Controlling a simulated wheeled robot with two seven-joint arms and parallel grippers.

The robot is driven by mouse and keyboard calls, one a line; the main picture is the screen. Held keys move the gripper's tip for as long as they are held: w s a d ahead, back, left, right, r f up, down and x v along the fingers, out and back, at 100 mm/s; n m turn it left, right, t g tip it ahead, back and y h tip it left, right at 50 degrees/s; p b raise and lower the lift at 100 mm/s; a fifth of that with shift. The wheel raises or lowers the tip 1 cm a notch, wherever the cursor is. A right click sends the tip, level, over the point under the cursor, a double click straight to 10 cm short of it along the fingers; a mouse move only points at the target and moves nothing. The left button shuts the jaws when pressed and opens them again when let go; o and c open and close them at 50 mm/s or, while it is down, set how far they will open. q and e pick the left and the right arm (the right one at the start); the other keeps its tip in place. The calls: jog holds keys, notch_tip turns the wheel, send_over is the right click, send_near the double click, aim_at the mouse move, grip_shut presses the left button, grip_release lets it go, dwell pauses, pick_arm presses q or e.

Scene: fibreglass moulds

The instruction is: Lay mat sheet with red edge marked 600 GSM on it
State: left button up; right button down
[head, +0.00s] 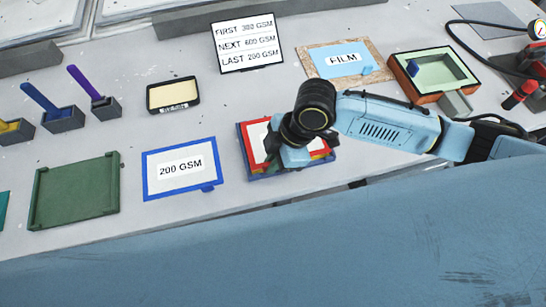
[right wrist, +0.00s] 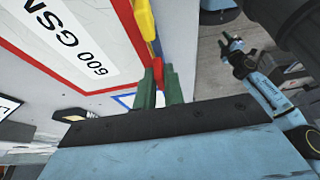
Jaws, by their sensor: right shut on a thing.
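The red-edged mat sheet (head: 242,138) lies under my right gripper (head: 285,152) in the head view, mostly hidden by it. In the right wrist view the sheet (right wrist: 85,12) shows large, with the label 600 GSM. My right gripper (right wrist: 159,85) is shut on the sheet's red tab (right wrist: 157,70). A dark blue piece (head: 252,171) shows below the sheet in the head view. Yellow (right wrist: 143,18) and blue parts show beside the sheet's edge in the wrist view; I cannot tell the gap.
The blue-edged 200 GSM sheet (head: 148,163) lies left of the red one, then a green tray (head: 80,190). An order board (head: 247,22), a FILM sheet (head: 333,48) and an orange-green box (head: 415,92) stand behind. The bench's front edge is close.

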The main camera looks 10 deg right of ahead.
dwell(0.3)
jog(key=shift+p, duration=0.45)
jog(key=shift+f, duration=0.4)
jog(key=shift+f, duration=0.3)
dwell(0.5)
jog(key=shift+p, duration=0.3)
